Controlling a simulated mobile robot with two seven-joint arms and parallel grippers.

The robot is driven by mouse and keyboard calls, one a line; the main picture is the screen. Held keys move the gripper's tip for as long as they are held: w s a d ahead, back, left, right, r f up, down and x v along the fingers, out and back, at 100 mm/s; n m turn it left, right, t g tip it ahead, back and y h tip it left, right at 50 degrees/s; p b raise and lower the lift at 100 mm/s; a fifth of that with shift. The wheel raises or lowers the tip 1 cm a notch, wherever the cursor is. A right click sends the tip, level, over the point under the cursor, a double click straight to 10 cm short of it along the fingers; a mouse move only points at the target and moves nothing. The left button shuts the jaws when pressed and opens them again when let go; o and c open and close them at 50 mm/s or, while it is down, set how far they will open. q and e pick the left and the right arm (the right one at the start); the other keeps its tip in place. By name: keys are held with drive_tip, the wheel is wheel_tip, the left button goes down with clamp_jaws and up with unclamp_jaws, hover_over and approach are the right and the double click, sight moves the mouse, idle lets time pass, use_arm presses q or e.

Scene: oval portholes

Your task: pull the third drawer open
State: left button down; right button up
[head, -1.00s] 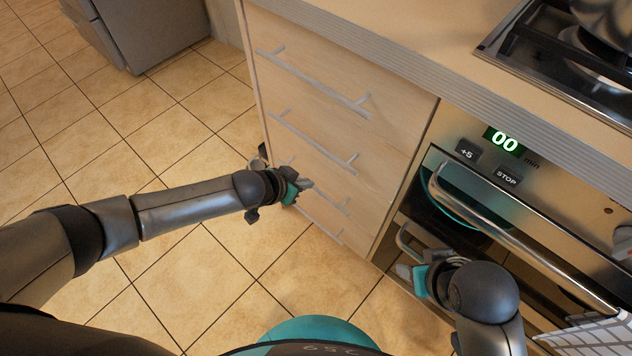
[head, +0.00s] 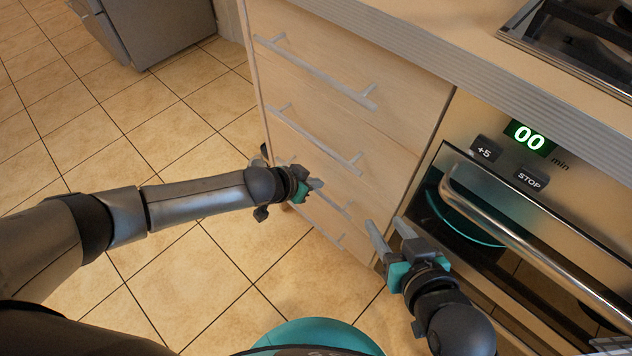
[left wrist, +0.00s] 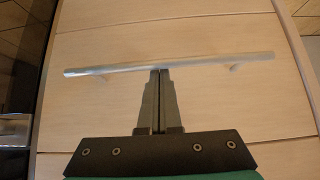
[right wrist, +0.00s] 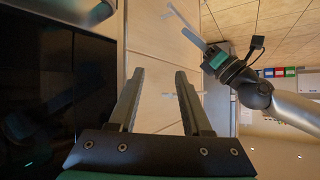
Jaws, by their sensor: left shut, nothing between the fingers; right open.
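The wooden drawer cabinet has several stacked drawers, each with a metal bar handle, all looking flush. The third drawer's handle (head: 336,207) is partly hidden behind my left gripper (head: 318,184). In the left wrist view a bar handle (left wrist: 205,62) crosses the drawer front, and my left gripper's fingers (left wrist: 159,72) are shut with their tips at the bar; I cannot tell if they touch it. My right gripper (head: 390,226) is open and empty, in front of the cabinet's lower right edge. It also shows open in the right wrist view (right wrist: 160,78).
The top handle (head: 315,72) and second handle (head: 315,140) are above my left gripper. The oven (head: 500,215) with its long bar handle stands to the right, close to my right gripper. A countertop (head: 440,45) overhangs above. Tiled floor (head: 190,110) at left is open.

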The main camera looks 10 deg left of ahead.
use_arm(q)
drive_tip(key=shift+w+d+f, duration=0.1)
drive_tip(key=shift+f, duration=0.05)
use_arm(e)
drive_tip(key=shift+w+a+r, duration=0.1)
drive_tip(key=shift+w+a, duration=0.1)
drive_tip(key=shift+a, duration=0.1)
drive_tip(key=shift+d, duration=0.15)
